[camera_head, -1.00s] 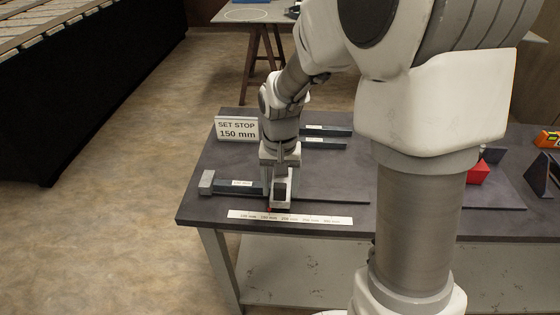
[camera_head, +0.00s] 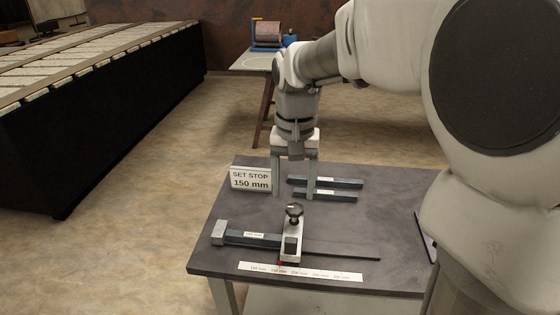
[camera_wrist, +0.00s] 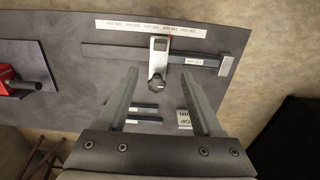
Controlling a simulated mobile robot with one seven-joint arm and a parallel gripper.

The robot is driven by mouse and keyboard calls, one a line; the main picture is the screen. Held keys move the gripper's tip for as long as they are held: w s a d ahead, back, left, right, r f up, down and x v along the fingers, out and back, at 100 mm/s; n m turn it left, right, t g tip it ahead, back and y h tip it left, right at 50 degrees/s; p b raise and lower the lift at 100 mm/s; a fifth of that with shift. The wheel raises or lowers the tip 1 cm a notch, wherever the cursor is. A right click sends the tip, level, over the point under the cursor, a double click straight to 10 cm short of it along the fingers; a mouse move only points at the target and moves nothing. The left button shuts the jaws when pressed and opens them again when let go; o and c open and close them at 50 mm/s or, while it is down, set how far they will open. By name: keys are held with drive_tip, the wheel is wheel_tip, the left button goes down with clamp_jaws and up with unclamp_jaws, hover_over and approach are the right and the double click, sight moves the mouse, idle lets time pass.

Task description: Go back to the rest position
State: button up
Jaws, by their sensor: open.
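My gripper (camera_head: 295,190) is open and empty, fingers pointing down, raised above the dark table (camera_head: 215,268) behind the stop block. The sliding stop block (camera_head: 291,246) with its black knob (camera_head: 294,213) sits on the rail (camera_head: 340,254) and is apart from the fingers. A labelled dark bar (camera_head: 252,238) lies on the rail between the end block (camera_head: 219,232) and the stop; I cannot tell if it touches the stop. In the wrist view, the stop block (camera_wrist: 159,50) shows ahead, between the open fingers (camera_wrist: 158,95).
A sign (camera_head: 250,180) reads "SET STOP 150 mm". Two dark bars (camera_head: 325,182) lie at the back of the table, close to my fingers in the picture. A printed scale strip (camera_head: 300,272) lies in front of the rail. A red object (camera_wrist: 22,85) shows in the wrist view.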

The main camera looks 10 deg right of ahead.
drive_tip(key=s+d+r+n+t+p, duration=0.1)
drive_tip(key=s+d+r+t, duration=0.1)
drive_tip(key=s, duration=0.6)
drive_tip(key=s+d+r+n+t+p, duration=0.2)
drive_tip(key=s+r+t, duration=0.1)
drive_tip(key=s, duration=0.5)
drive_tip(key=shift+r+t+p, duration=0.3)
drive_tip(key=shift+r, duration=0.55)
